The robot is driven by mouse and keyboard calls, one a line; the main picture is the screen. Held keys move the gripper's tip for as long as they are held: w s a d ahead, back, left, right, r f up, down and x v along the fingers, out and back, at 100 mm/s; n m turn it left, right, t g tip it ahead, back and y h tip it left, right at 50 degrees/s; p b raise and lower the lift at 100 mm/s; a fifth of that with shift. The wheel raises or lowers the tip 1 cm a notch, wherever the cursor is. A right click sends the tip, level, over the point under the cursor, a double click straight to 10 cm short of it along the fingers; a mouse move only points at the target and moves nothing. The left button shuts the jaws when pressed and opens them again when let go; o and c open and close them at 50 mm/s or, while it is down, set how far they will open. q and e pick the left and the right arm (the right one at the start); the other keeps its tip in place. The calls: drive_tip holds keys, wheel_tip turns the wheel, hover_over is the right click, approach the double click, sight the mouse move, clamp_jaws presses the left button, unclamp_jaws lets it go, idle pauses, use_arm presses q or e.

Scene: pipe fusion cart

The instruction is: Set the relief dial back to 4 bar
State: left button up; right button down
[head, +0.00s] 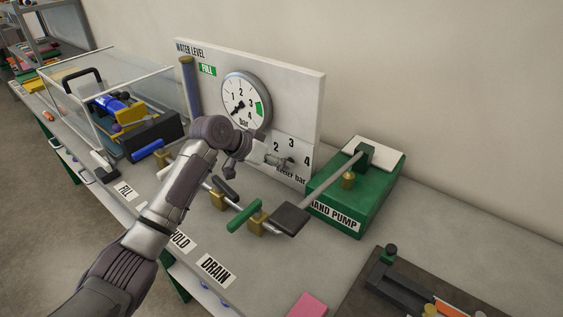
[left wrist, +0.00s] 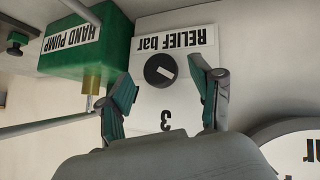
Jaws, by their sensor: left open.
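The relief dial (left wrist: 160,70) is a round black knob with a white mark, on a white panel (left wrist: 146,100). The left wrist view shows it upside down, with the 3 below the knob and the "RELIEF bar" label above. The mark slants toward the picture's lower right; I cannot tell which number it points at. My left gripper (head: 282,162) is open in front of the dial, with its fingers on either side of the knob in the picture. I see no contact. In the head view the gripper hides most of the dial, below the 2, 3 and 4. My right gripper is not in view.
A round pressure gauge (head: 246,100) is above left of the dial. A green hand pump (head: 345,200) with a long lever stands close on the right. Valves with handles (head: 244,218) are on the bench in front. A clear-sided case (head: 85,115) stands at left.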

use_arm(q)
drive_tip(key=shift+x, duration=0.85)
drive_tip(key=shift+c, duration=0.2)
drive_tip(key=c, duration=1.1)
drive_tip(key=m+t+y+p, duration=0.1)
drive_tip(key=y+p, duration=0.1)
drive_tip(key=p, duration=0.1)
drive_tip(key=m+t+y+p, duration=0.1)
drive_tip(key=t+y+p, duration=0.1)
drive_tip(key=p, duration=0.2)
drive_tip(key=shift+s+d+r+m+y, duration=0.15)
drive_tip(key=shift+d+m+y, duration=0.1)
drive_tip(key=shift+m+y, duration=0.05)
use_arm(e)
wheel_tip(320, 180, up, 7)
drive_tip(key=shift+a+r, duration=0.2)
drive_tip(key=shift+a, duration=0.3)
